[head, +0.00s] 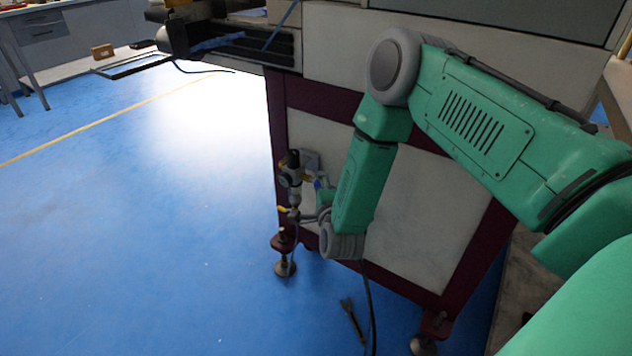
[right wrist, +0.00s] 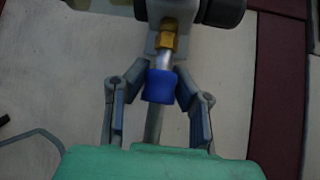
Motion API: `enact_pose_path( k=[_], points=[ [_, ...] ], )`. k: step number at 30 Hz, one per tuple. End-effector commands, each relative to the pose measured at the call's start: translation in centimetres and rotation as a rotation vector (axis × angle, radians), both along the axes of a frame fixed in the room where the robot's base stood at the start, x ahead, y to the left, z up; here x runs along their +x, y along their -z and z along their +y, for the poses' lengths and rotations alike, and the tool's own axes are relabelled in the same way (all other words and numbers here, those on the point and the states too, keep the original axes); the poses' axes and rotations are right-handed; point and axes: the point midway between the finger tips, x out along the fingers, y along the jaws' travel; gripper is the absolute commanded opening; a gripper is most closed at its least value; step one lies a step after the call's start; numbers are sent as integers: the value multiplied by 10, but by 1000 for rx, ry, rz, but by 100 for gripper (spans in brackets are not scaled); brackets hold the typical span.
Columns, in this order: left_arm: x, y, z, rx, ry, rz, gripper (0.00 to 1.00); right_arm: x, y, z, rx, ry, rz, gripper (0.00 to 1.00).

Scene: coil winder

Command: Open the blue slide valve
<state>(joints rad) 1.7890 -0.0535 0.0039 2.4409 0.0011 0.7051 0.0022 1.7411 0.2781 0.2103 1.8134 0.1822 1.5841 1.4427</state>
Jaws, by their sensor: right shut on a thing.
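The blue slide valve (right wrist: 160,87) is a short blue sleeve on a silver tube below a brass fitting (right wrist: 168,40) in the right wrist view. My right gripper (right wrist: 161,74) has one finger on each side of it and is shut on it. In the head view my right gripper (head: 323,197) is low at the left side of the cabinet, beside the air fittings (head: 292,180). Only a small bit of blue shows there, and the arm hides much of the rest. My left gripper is not in view.
The fittings sit on the pale panel of the machine cabinet (head: 415,215) with a dark red frame. A dark hose (head: 369,300) hangs to the blue floor (head: 150,250). A dark tool-like object (head: 352,322) lies there. The floor at left is clear.

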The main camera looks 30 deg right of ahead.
Motion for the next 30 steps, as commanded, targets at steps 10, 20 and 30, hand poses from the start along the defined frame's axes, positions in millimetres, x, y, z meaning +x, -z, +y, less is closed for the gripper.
enact_pose_path(
  k=[10, 20, 30],
  points=[
    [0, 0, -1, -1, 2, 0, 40, 1, -1, 10, 6, -18, 0, 46],
    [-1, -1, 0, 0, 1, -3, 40, -18, -1, 15, 8, -15, 2, 46],
    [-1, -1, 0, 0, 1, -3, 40, -83, -7, 41, 10, -17, 4, 46]
  ],
)
